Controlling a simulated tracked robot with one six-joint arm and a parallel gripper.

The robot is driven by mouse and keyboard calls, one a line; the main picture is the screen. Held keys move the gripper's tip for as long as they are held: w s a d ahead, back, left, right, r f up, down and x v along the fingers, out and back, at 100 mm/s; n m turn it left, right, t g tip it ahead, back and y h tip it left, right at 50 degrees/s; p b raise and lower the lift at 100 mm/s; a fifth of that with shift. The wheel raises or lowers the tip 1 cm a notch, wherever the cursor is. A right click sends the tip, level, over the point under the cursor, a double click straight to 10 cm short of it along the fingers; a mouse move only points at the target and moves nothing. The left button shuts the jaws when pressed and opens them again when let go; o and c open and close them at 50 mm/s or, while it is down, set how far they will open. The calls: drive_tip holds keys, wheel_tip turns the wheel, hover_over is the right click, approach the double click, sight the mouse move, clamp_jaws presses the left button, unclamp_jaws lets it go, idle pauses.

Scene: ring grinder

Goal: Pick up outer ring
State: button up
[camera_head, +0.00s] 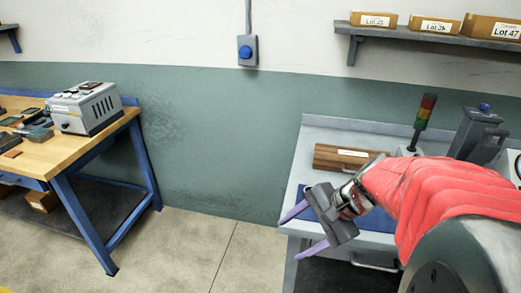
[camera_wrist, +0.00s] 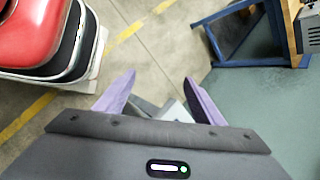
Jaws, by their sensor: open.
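I cannot make out an outer ring in either view. My gripper (camera_head: 302,232) is open, its two purple fingers pointing left near the front left corner of the grey workbench (camera_head: 306,170). Nothing shows between the fingers in the head view. In the wrist view the purple fingers of my gripper (camera_wrist: 158,78) are spread apart, with floor beyond them and a grey shape low between them that I cannot identify. My red-sleeved arm hides much of the workbench's right part.
A brown wooden box (camera_head: 345,158) and a partly hidden blue mat (camera_head: 376,222) lie on the grey workbench. A signal light (camera_head: 424,110) stands behind. A blue-legged table (camera_head: 110,140) with a grey device (camera_head: 86,108) is at left. Floor between the benches is clear.

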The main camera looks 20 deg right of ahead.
drive_tip(key=d+f+m+t, duration=0.1)
drive_tip(key=d+m+t, duration=0.2)
drive_tip(key=d+m, duration=0.2)
drive_tip(key=s+d+f+m+t+h, duration=0.1)
drive_tip(key=d+m, duration=0.5)
drive_tip(key=d, duration=0.6)
drive_tip(key=d+f+m+t, duration=0.3)
drive_tip(key=d+m+t, duration=0.2)
drive_tip(key=d, duration=0.4)
drive_tip(key=shift+s+m+h, duration=0.3)
drive_tip(key=shift+s+m, duration=0.1)
drive_tip(key=shift+m, duration=0.2)
drive_tip(key=shift+a, duration=0.1)
drive_tip(key=shift+x, duration=4.3)
drive_tip(key=shift+x, duration=2.6)
drive_tip(key=shift+a, duration=0.15)
drive_tip(key=shift+c, duration=0.2)
